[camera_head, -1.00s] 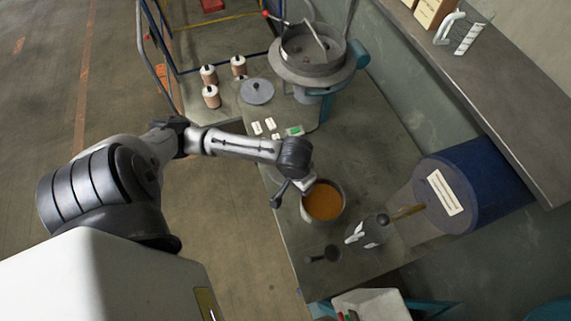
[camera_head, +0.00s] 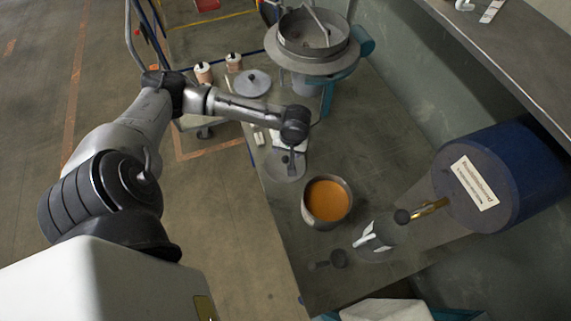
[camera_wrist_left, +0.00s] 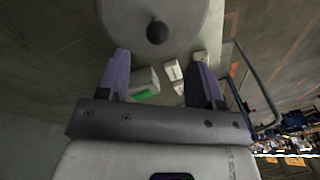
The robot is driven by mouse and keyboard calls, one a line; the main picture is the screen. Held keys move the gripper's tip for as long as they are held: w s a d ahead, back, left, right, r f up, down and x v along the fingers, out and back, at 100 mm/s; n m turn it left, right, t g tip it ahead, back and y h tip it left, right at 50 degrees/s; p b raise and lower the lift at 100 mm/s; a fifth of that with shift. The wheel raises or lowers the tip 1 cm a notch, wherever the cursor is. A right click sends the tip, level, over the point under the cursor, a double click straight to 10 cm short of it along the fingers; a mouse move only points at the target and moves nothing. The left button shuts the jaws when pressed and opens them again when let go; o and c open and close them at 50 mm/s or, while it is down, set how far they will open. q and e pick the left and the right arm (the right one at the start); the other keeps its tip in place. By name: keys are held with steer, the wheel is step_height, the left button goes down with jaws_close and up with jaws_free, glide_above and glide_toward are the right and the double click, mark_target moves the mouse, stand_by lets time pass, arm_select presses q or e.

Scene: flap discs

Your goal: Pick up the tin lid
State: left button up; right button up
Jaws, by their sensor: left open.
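A grey round lid with a dark knob lies on the bench below my left gripper (camera_head: 290,158); its rim shows in the head view (camera_head: 283,177). In the left wrist view the same kind of grey disc (camera_wrist_left: 185,22) fills the top, with its black knob (camera_wrist_left: 157,32) just beyond the fingertips, between their lines. My left gripper (camera_wrist_left: 161,62) is open, with nothing between the fingers. A second grey lid with a knob (camera_head: 252,83) sits farther back. The open tin (camera_head: 312,212) with orange-brown contents stands to the lid's right. My right gripper is out of view.
White cards and a green-marked item (camera_wrist_left: 145,90) lie by the lid. A large grey bowl machine (camera_head: 312,50) stands behind. Reels (camera_head: 204,73) stand at back left.

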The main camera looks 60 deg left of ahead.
mark_target(286, 158)
arm_select(q)
steer(key=shift+s+a+f+b, duration=0.15)
steer(key=shift+f+b, duration=0.1)
steer(key=shift+f, duration=1.4)
steer(key=shift+w+a+f+b, duration=0.15)
steer(key=shift+f+b, duration=0.1)
steer(key=shift+f, duration=1.35)
steer(key=shift+s, duration=0.1)
steer(key=c, duration=1)
